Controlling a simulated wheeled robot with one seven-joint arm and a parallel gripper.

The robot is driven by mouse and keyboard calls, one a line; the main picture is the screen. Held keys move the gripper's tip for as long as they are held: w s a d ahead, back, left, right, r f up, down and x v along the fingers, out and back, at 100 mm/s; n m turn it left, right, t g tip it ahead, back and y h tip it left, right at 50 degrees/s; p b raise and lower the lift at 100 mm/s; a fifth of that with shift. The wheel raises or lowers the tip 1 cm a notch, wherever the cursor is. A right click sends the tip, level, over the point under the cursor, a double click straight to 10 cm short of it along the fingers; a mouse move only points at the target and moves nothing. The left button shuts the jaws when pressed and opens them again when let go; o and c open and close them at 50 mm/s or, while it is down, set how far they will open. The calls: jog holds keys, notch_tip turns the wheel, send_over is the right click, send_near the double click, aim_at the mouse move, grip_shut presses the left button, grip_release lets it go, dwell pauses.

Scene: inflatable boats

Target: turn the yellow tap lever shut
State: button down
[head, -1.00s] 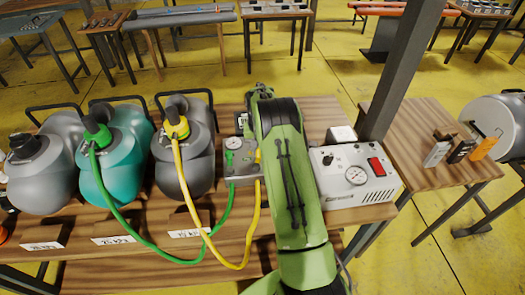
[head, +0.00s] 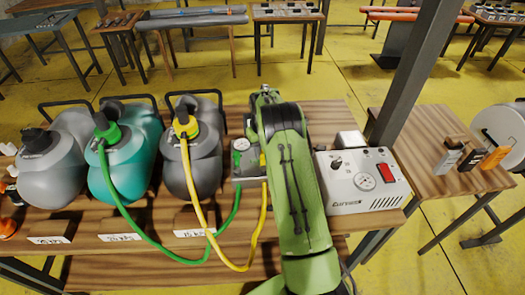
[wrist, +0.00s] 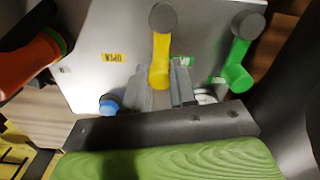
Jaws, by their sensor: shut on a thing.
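In the wrist view the yellow tap lever (wrist: 161,50) hangs from a round grey pivot on a grey panel (wrist: 110,35). It points down the picture, towards my gripper. My gripper (wrist: 166,86) has its grey fingers at the lever's lower end and is shut on it. In the head view the grey tap block (head: 247,172) with a round gauge stands on the wooden table. My green arm (head: 290,170) reaches over its right side and hides the gripper and most of the lever.
A green lever (wrist: 237,65) sits close on the right in the wrist view, and a blue knob (wrist: 109,104) lower left. Green (head: 150,243) and yellow (head: 203,210) hoses loop from the pumps at left. A white control box (head: 360,183) stands close right of my arm.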

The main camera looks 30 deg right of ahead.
jog(key=shift+r, duration=0.1)
jog(key=c, duration=0.9)
grip_release()
notch_tip(320, 180, up, 16)
jog(key=shift+f+p, duration=0.15)
jog(key=shift+p, duration=0.9)
jog(key=shift+a, duration=0.1)
jog(key=s+a+r+n+t, duration=0.1)
jog(key=s+a+r+t, duration=0.2)
jog(key=s+a+r, duration=1.05)
jog(key=s+a+t, duration=0.1)
jog(key=s+a, duration=0.1)
jog(key=s, duration=0.4)
jog(key=s+a+f+n, duration=0.1)
jog(key=s+a, duration=0.1)
jog(key=s, duration=0.5)
jog(key=s+a+f+t, duration=0.1)
jog(key=s+a, duration=0.1)
jog(key=s, duration=0.4)
jog(key=shift+s+t, duration=0.25)
jog(key=shift+t, duration=0.05)
